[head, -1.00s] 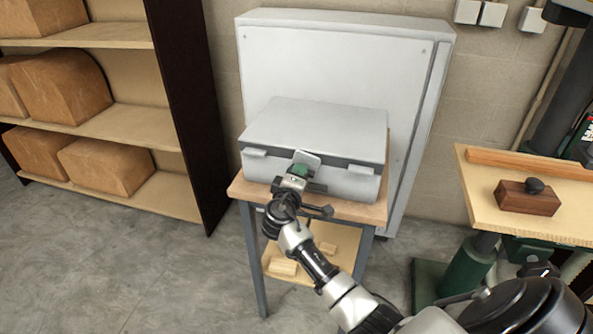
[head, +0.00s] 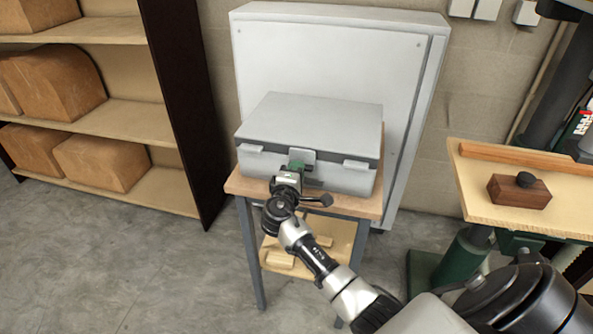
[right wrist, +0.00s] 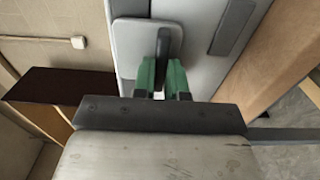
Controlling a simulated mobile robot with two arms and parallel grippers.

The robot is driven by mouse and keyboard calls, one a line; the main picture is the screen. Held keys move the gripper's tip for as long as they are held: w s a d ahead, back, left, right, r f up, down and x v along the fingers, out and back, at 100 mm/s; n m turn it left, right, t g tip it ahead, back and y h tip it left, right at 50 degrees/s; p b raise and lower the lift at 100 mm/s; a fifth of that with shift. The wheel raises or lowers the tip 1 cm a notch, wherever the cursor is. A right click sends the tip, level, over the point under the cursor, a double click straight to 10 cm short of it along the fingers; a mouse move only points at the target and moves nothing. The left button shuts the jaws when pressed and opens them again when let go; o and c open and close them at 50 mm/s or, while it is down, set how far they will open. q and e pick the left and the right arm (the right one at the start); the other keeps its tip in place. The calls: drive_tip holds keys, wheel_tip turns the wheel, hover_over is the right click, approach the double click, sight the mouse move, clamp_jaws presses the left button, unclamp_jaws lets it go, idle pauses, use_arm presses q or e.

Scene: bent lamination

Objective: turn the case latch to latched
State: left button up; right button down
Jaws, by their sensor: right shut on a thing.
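The closed grey case (head: 312,125) sits on a small wooden-topped table. Its latch has a pale plate (head: 308,155) at the middle of the front, now about square to the case's edges. In the right wrist view the latch plate (right wrist: 130,45) carries a dark upright handle (right wrist: 163,45). My right gripper (head: 296,167) is at the case's front. In the wrist view its green fingertips (right wrist: 162,77) are on either side of the dark handle, shut on it. The fingers hide the handle's lower part. My left gripper is in no view.
The table's wooden top (head: 238,184) has a narrow free strip in front of the case. A large grey panel (head: 335,50) stands behind. A shelf (head: 170,190) is at left, and a bench with a wooden block (head: 518,194) at right.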

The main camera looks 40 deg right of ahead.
drive_tip(key=c, duration=1.2)
unclamp_jaws()
drive_tip(key=shift+o, duration=0.2)
drive_tip(key=shift+a, duration=0.1)
drive_tip(key=b+v, duration=0.2)
drive_tip(key=v, duration=0.8)
drive_tip(key=shift+s+a, duration=0.25)
drive_tip(key=shift+s, duration=0.05)
wheel_tip(320, 180, down, 19)
drive_tip(key=s+a+n+g+y, duration=0.1)
drive_tip(key=a+n+y, duration=0.15)
drive_tip(key=y, duration=0.25)
drive_tip(key=s+a+f+g+y, duration=0.1)
drive_tip(key=s+f+g+y, duration=0.1)
drive_tip(key=s+f, duration=0.45)
drive_tip(key=s+a+f+g+y, duration=0.2)
drive_tip(key=s+f, duration=0.1)
drive_tip(key=f, duration=0.7)
drive_tip(key=s+f+m+g+y, duration=0.1)
drive_tip(key=s+f, duration=0.4)
drive_tip(key=s, duration=0.6)
drive_tip(key=s+a+f+m+g+y, duration=0.1)
drive_tip(key=s+f+m, duration=0.3)
drive_tip(key=s, duration=0.7)
drive_tip(key=s+f+m+g+y, duration=0.2)
drive_tip(key=s+f, duration=0.6)
drive_tip(key=s, duration=0.4)
drive_tip(key=shift+a+m+g+y, duration=0.2)
drive_tip(key=shift+m+g+y, duration=0.3)
drive_tip(key=shift+g, duration=0.3)
